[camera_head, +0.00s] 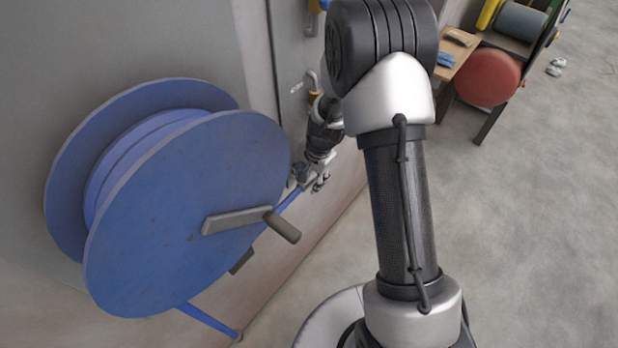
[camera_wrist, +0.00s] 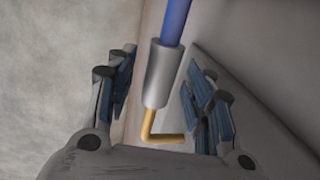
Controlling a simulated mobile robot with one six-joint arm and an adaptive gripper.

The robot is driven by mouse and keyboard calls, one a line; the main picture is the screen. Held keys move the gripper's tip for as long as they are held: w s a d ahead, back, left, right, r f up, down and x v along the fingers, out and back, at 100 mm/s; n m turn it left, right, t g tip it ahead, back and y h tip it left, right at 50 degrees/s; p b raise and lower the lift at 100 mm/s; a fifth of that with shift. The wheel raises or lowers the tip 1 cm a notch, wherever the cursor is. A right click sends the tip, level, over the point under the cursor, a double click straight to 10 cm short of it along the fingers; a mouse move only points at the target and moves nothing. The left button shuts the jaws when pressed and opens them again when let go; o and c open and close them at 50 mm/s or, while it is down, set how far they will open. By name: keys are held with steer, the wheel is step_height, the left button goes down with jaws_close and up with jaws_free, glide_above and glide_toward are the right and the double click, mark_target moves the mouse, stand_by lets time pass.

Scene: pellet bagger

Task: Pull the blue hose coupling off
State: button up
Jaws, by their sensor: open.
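The hose coupling is a grey sleeve (camera_wrist: 164,75) on the end of a blue hose (camera_wrist: 176,20), in the middle of the wrist view. Its lower end meets a bent brass pipe (camera_wrist: 152,130). My gripper (camera_wrist: 160,88) is open, with one finger on each side of the coupling and gaps visible on both sides. In the head view my gripper (camera_head: 311,178) is low beside the wall, at the upper end of a blue hose length (camera_head: 290,202). The coupling itself is hidden or too small to tell there.
A large blue hose reel (camera_head: 190,220) with a crank handle (camera_head: 282,227) stands close left of my gripper. The grey wall panel (camera_head: 290,60) is behind.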

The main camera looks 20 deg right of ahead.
steer(key=shift+c, duration=0.6)
jaws_close()
